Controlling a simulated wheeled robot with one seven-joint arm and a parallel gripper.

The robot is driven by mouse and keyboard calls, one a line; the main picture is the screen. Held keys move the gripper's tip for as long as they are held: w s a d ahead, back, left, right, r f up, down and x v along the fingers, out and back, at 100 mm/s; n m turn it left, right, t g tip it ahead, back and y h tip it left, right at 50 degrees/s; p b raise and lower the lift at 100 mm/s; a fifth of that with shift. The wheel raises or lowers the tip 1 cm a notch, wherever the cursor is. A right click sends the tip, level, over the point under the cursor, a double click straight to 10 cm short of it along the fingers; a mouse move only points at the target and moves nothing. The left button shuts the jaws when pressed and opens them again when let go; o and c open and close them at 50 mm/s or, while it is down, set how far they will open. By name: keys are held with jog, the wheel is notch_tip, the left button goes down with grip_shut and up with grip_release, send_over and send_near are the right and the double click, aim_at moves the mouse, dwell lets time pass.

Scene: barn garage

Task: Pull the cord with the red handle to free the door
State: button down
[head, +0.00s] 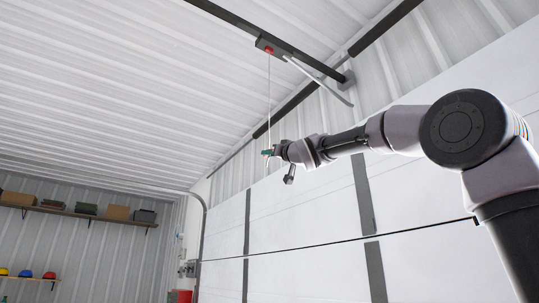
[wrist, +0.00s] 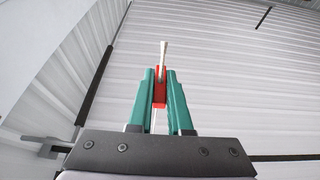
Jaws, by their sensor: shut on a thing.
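My gripper (head: 267,152) is raised at the end of my outstretched arm in the head view, beside the garage door. In the wrist view its green fingers (wrist: 160,95) are shut on the red handle (wrist: 160,90), which shows between them. A pale cord (head: 269,95) hangs from a red piece (head: 269,50) on the dark ceiling rail (head: 290,55) down to my gripper. The cord end (wrist: 163,55) also shows above the handle in the wrist view. The white garage door (head: 310,215) stands closed behind my arm.
A curved arm bar (head: 320,79) runs from the rail toward the door. A shelf with boxes (head: 75,213) and a lower shelf with coloured helmets (head: 25,277) are on the far left wall. A red container (head: 180,296) stands by the door's left edge. Open air surrounds my gripper.

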jog(key=shift+f, duration=1.85)
jog(key=c, duration=0.8)
grip_release()
jog(key=shift+c, duration=0.2)
jog(key=v, duration=1)
jog(key=shift+s+d+f, duration=0.15)
jog(key=shift+s+d, duration=0.05)
jog(key=shift+s, duration=0.1)
